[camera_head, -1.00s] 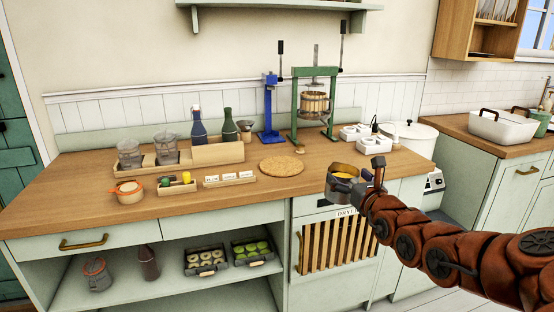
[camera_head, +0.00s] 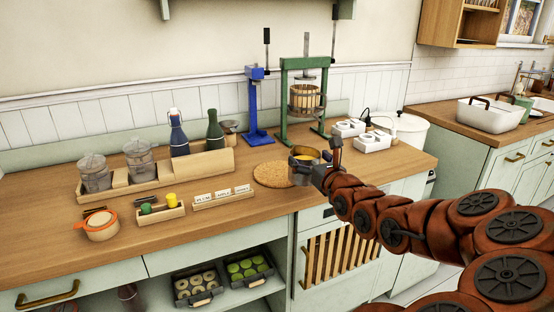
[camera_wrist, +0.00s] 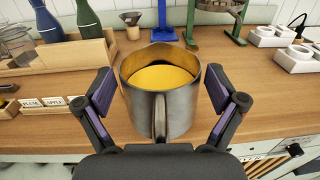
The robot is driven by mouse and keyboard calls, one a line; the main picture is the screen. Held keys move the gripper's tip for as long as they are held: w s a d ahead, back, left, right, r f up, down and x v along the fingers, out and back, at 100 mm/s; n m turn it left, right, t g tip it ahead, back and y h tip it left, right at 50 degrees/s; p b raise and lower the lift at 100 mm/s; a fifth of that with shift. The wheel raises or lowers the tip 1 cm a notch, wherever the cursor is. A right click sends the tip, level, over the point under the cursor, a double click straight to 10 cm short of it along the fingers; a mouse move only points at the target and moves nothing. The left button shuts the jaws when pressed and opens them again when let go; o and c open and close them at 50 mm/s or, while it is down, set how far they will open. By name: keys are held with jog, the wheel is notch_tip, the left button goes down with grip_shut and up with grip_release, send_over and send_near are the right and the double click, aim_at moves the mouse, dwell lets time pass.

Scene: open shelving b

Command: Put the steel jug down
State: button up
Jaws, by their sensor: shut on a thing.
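The steel jug (camera_head: 303,172) is upright and holds a yellow-orange liquid. In the wrist view the jug (camera_wrist: 160,108) fills the middle, its handle towards me. My gripper (camera_head: 322,172) is shut on the jug, and in the wrist view its two dark fingers (camera_wrist: 161,100) sit on either side of it. In the head view the jug is at the front part of the wooden counter (camera_head: 225,220), overlapping the right edge of a round cork mat (camera_head: 270,175). I cannot tell whether its base touches the counter; its underside is hidden.
A green press (camera_head: 284,104) and a blue stand (camera_head: 254,112) are behind. White holders (camera_head: 372,142) stand to the right. A wooden rack (camera_head: 150,190) with bottles and glass jars and a label strip (camera_head: 222,198) are to the left. Bare counter lies in front of the mat.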

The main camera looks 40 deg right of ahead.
aim_at(297, 148)
jog(key=shift+w, duration=0.6)
jog(key=shift+w+d+r+p, duration=0.15)
jog(key=shift+w+r+p, duration=0.1)
jog(key=shift+p, duration=0.4)
jog(key=p, duration=0.2)
jog(key=w+p, duration=0.1)
jog(key=p, duration=0.1)
jog(key=shift+d+f+p, duration=0.1)
jog(key=shift+d+p, duration=0.2)
jog(key=shift+p, duration=0.05)
jog(key=shift+w+p, duration=0.15)
jog(key=shift+p, duration=0.3)
jog(key=w+p, duration=0.1)
jog(key=p, duration=0.4)
jog(key=a+f+p+x, duration=0.1)
jog(key=p+x, duration=0.3)
jog(key=x, duration=0.6)
jog(key=shift+w+f, duration=0.3)
jog(key=shift+w, duration=0.2)
jog(key=shift+f+p, duration=1)
jog(key=shift+f, duration=0.7)
jog(key=shift+f, duration=0.2)
jog(key=o, duration=1.4)
